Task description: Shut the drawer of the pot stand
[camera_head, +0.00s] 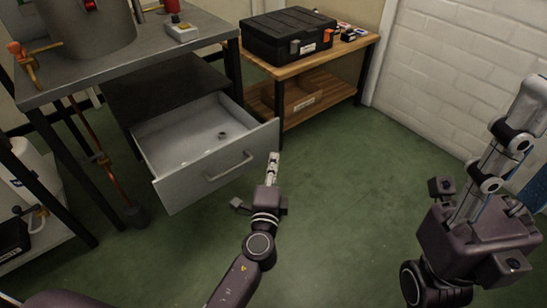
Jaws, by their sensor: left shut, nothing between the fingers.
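The pot stand (142,68) is a grey-topped table with dark legs at the upper left. Its light grey metal drawer (217,172) is pulled well out, showing its inside and a small round thing on its floor. A bar handle (230,167) is on the drawer front. My left gripper (274,156) is shut and empty, its fingertips by the right end of the drawer front; I cannot tell whether they touch.
A large metal pot (87,28) stands on the table, with a small pale device (182,32) and a red item. A wooden bench (350,50) with a black toolbox (288,36) stands behind. Green floor (350,180) lies open before the white brick wall (440,70).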

